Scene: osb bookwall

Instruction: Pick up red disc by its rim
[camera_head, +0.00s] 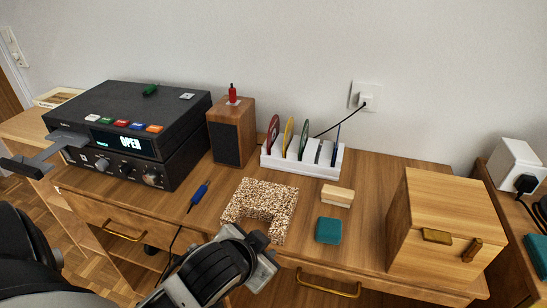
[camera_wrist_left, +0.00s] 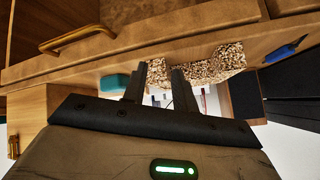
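The red disc (camera_head: 273,133) stands on edge in the leftmost part of a white slotted rack (camera_head: 300,168), its upper rim exposed. A yellow disc (camera_head: 289,134), a green disc (camera_head: 304,137) and a blue disc (camera_head: 336,145) stand to its right. My left gripper (camera_head: 258,243) is at the desk's front edge, by the speckled block and well short of the rack. In the left wrist view its two fingers (camera_wrist_left: 158,80) are apart with nothing held between them. My right gripper is not in view.
The speckled block (camera_head: 260,199) lies between my left gripper and the rack, also seen in the wrist view (camera_wrist_left: 215,66). A wooden speaker (camera_head: 228,140) adjoins the rack's left. A black player (camera_head: 135,130) reads OPEN, its tray (camera_head: 62,142) out. A teal block (camera_head: 328,231) and wooden box (camera_head: 445,215) stand right.

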